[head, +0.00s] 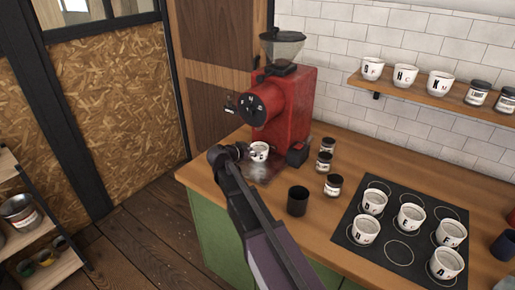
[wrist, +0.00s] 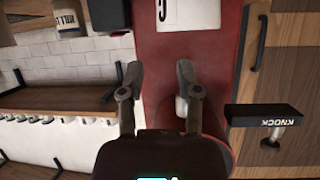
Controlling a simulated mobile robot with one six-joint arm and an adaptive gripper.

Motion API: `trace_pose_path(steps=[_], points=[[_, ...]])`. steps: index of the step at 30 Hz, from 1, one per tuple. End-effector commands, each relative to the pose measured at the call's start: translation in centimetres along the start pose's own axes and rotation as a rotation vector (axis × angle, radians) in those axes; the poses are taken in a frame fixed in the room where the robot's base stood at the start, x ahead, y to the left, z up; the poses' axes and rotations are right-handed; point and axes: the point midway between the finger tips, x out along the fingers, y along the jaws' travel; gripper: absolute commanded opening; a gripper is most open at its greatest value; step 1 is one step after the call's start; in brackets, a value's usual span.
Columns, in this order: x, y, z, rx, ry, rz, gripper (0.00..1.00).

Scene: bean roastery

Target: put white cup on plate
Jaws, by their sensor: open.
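A white cup (head: 259,151) with dark lettering stands upright on the metal tray at the foot of the red grinder (head: 283,105). My gripper (head: 243,150) is close to the cup's left side in the head view; whether it touches the cup I cannot tell. In the wrist view my gripper (wrist: 158,85) has its two fingers spread apart, with the grinder's red body behind. No plain plate shows; a flat black board (head: 346,238) with ring marks lies on the counter to the right, carrying several lettered white cups (head: 411,217).
A wall shelf (head: 430,92) holds more white cups and jars. A black KNOCK box (wrist: 263,116) shows in the wrist view. An empty ring (head: 400,252) lies among the board's cups.

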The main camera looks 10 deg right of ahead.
Motion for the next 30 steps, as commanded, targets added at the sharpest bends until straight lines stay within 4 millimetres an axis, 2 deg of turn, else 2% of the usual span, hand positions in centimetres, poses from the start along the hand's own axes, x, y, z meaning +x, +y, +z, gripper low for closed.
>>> trace_pose_path(steps=[3,9,30], points=[[-1.9,0.0,-0.2,0.0,0.0,-0.003,0.44],[-3.4,0.0,-0.1,0.0,0.0,-0.001,0.44],[-3.6,-0.1,0.0,0.0,0.0,-0.001,0.44]])
